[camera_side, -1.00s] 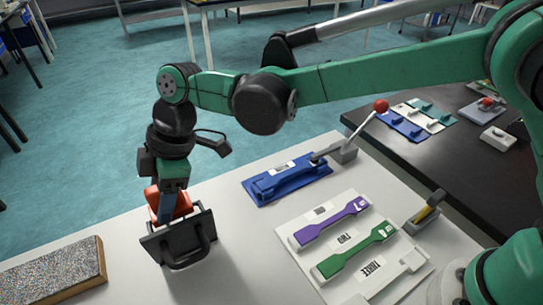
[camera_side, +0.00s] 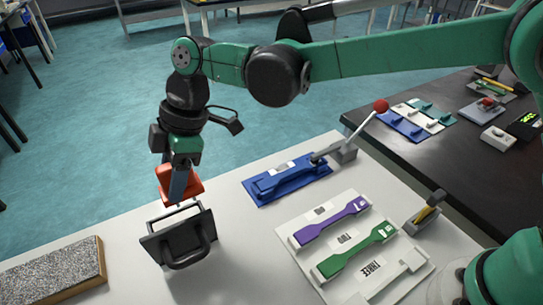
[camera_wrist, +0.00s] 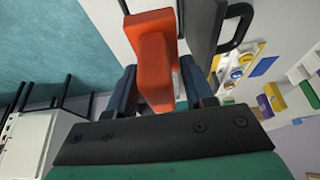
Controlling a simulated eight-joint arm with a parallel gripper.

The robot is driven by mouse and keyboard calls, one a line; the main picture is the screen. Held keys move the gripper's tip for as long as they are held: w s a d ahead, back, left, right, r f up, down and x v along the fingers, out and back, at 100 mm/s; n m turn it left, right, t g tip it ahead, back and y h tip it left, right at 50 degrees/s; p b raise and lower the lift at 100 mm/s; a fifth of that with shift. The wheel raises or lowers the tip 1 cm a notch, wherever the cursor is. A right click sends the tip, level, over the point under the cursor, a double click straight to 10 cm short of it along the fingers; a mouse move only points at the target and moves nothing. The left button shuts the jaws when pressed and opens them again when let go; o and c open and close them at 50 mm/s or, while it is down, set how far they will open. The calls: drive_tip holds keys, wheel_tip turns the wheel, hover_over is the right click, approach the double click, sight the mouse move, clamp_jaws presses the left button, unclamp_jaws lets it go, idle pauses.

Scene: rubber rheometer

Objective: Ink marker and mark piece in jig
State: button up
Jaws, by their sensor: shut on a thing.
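My gripper (camera_side: 178,190) is shut on a red-orange marker (camera_wrist: 155,60), a T-shaped block gripped between the two fingers in the wrist view. In the side view the marker (camera_side: 192,187) hangs just above and behind a black ink pad (camera_side: 165,245) with a raised lid or frame and a loop handle; the marker's lower face is hidden there. The blue jig (camera_side: 258,196) lies on the white table to the right, with a blue dumbbell-shaped piece (camera_side: 285,178) in it. Its clamp lever, with a red ball (camera_side: 380,106), slants up and right.
A white tray (camera_side: 290,225) holds a purple piece (camera_side: 332,222) and a green piece (camera_side: 355,252). A grey holder with a yellow-handled tool (camera_side: 427,212) stands to its right. A grainy block (camera_side: 55,272) lies at left. The white table is bare between ink pad and tray.

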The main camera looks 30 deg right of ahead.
drive_tip(key=w+d, duration=0.1)
drive_tip(key=d, duration=1.9)
drive_tip(key=shift+w+d+r, duration=0.15)
drive_tip(key=shift+d+r, duration=0.1)
drive_tip(key=shift+d, duration=0.15)
hover_over(281, 177)
drive_tip(key=d, duration=0.2)
drive_tip(key=shift+f, duration=3)
drive_tip(key=shift+f, duration=0.6)
drive_tip(key=shift+r, duration=0.1)
wheel_tip(281, 177, up, 7)
drive_tip(key=shift+a, duration=0.1)
